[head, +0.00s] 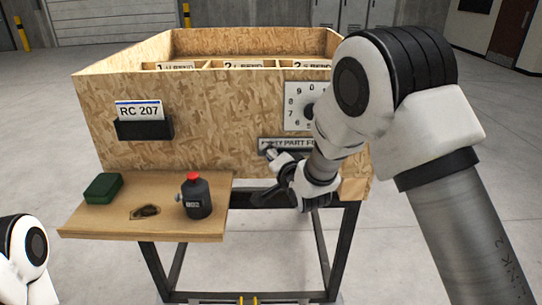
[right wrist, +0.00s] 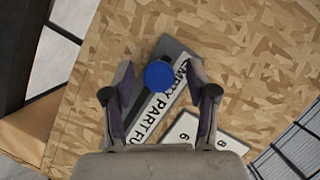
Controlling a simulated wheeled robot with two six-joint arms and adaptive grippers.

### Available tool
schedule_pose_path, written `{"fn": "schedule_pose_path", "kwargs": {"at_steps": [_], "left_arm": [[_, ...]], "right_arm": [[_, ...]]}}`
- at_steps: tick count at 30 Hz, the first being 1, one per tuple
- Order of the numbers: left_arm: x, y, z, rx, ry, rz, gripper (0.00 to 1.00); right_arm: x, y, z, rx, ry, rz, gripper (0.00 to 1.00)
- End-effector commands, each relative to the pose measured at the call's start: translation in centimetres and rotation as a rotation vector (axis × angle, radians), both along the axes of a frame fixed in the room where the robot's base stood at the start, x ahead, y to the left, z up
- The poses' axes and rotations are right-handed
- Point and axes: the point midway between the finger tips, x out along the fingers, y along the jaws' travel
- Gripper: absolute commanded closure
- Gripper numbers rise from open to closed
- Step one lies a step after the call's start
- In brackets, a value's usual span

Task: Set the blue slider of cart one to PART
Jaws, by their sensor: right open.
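Cart one is a chipboard crate (head: 230,115) on a dark frame, with a label plate (head: 285,143) reading EMPTY, PART, FU on its front. In the right wrist view the plate (right wrist: 158,105) runs diagonally. The round blue slider knob (right wrist: 158,75) sits at the plate's EMPTY end. My right gripper (head: 273,165) is in front of the plate, and its arm covers the plate's right part in the head view. In the right wrist view my right gripper (right wrist: 161,76) is open, with one finger either side of the knob and gaps visible. My left gripper is out of view.
A white number dial (head: 298,104) is above the plate, partly behind my arm. A card holder (head: 145,130) reading RC 207 is at left. A side shelf (head: 100,220) carries a green box (head: 103,188) and a dark red-capped bottle (head: 196,199).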

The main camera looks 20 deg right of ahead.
Motion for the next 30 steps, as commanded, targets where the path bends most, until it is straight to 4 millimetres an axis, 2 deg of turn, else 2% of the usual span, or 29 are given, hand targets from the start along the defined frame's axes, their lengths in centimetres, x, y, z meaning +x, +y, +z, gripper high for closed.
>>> {"fn": "schedule_pose_path", "kwargs": {"at_steps": [4,10,11,15,16,22,27,30], "left_arm": [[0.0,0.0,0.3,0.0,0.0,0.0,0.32],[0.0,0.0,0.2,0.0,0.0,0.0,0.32],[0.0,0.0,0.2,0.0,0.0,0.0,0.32],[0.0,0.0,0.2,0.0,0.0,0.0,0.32],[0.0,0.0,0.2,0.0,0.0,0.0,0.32],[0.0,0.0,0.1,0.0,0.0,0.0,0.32],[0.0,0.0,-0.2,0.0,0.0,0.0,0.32],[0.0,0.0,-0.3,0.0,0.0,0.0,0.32]], "right_arm": [[1.4,0.0,-0.3,0.001,0.0,0.0,0.42],[1.5,0.1,-0.4,0.0,0.001,-0.001,0.42],[1.5,0.1,-0.4,0.0,0.001,-0.001,0.46],[1.4,0.1,-0.4,0.0,0.001,-0.001,0.95],[1.4,0.1,-0.4,0.0,0.001,-0.001,1.0],[1.3,-0.4,-0.4,0.001,0.001,-0.002,1.0],[0.6,-3.2,-0.4,0.004,0.002,-0.004,1.0],[0.3,-4.0,-0.4,0.002,0.001,-0.003,1.0]]}}
